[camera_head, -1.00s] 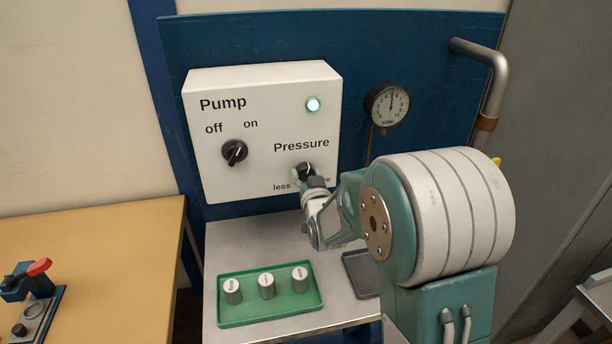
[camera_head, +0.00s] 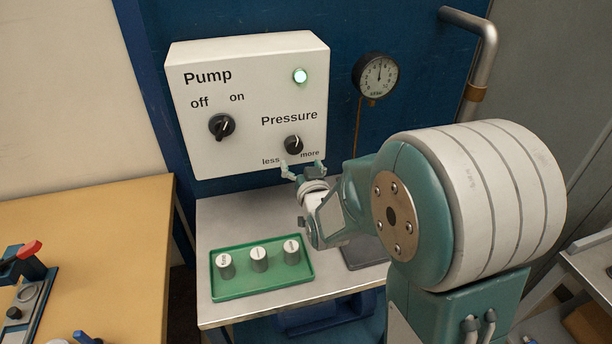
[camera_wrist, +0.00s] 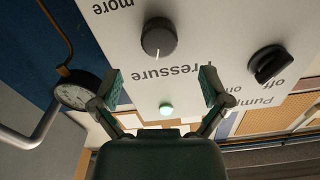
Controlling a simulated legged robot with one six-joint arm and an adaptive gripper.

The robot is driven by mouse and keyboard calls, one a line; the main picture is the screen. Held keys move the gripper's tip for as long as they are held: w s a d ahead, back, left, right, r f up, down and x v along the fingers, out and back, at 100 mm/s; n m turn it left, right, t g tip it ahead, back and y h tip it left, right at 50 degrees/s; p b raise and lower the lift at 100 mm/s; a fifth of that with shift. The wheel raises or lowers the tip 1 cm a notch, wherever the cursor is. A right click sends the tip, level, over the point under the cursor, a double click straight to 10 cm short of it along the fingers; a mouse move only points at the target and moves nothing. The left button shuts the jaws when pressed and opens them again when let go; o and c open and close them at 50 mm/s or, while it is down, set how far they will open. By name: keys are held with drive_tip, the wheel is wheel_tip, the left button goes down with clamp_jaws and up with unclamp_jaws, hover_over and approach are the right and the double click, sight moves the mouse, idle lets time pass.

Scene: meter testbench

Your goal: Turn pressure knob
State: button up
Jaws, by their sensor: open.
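The black pressure knob (camera_head: 293,145) sits on the white control box (camera_head: 190,65), between "less" and "more" under the word "Pressure". It also shows in the wrist view (camera_wrist: 159,38), where its white mark points toward the word "Pressure". My gripper (camera_head: 303,166) is open and empty, just below the knob in the head view and apart from it. In the wrist view the two green fingertips (camera_wrist: 160,86) are spread wide, and the knob is beyond them. The round gauge (camera_head: 376,77) hangs right of the box, its needle pointing about straight up.
The black pump knob (camera_head: 221,126) is on the box's left side, and a green lamp (camera_head: 300,76) is lit. Below, a green tray (camera_head: 262,290) holds three small labelled cylinders on a metal table (camera_head: 222,212). A metal pipe (camera_head: 487,60) stands at the right.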

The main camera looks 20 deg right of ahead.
drive_tip(key=s, duration=0.5)
drive_tip(key=shift+s, duration=0.2)
drive_tip(key=shift+r, duration=0.1)
drive_tip(key=s+r+n+g, duration=0.1)
drive_tip(key=s+r+g, duration=0.2)
drive_tip(key=s+g, duration=0.9)
drive_tip(key=s, duration=1.2)
drive_tip(key=shift+n, duration=0.3)
idle(1.6)
